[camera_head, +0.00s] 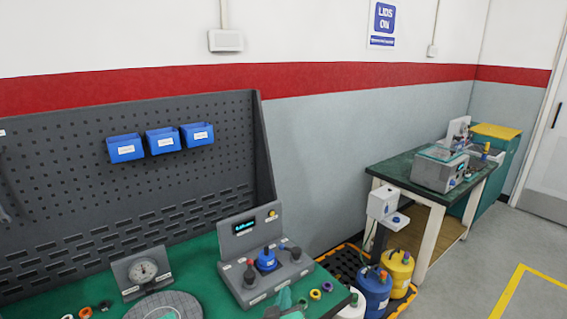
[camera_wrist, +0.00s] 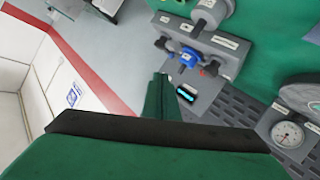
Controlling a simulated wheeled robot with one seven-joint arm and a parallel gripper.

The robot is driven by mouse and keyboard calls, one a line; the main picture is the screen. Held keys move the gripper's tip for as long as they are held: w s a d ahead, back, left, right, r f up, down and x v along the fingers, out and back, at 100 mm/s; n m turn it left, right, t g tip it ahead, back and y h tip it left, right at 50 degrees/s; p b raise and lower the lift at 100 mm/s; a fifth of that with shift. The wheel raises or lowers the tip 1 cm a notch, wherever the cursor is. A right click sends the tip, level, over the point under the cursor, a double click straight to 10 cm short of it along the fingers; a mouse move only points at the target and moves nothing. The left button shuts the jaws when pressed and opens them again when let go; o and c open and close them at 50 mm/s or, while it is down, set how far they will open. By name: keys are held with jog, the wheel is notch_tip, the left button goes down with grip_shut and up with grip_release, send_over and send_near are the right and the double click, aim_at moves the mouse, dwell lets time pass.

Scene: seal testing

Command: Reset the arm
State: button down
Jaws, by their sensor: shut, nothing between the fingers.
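My gripper (camera_wrist: 161,78) shows in the wrist view as green fingers held together, with nothing between them. It points toward the grey test unit (camera_wrist: 200,60), which has a blue part (camera_wrist: 190,57) in its middle and a lit display. I cannot tell the exact gap between fingertips and unit. In the head view the same test unit (camera_head: 262,262) stands on the green bench top (camera_head: 205,260), its blue part (camera_head: 266,260) between two dark knobs. Teal and dark pieces at the bottom edge of that view may be part of my gripper; I cannot tell.
A dial gauge (camera_head: 143,272) stands left of the unit, near a round grey plate (camera_head: 180,300). Small coloured rings (camera_head: 315,294) lie to the right. Blue bins (camera_head: 163,141) hang on the pegboard. Blue (camera_head: 374,290) and yellow (camera_head: 397,270) containers stand beyond the bench.

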jog(key=s+f+m+y, duration=0.1)
jog(key=s+f+y, duration=0.1)
jog(key=s+f, duration=1.6)
jog(key=s+r+m, duration=0.1)
jog(key=s+r, duration=0.1)
jog(key=s, duration=1.1)
jog(key=s+r+m+t, duration=0.1)
jog(key=s+r+m, duration=0.1)
jog(key=s, duration=1.2)
jog(key=shift+r, duration=0.4)
jog(key=shift+w+a, duration=0.1)
jog(key=shift+w, duration=0.1)
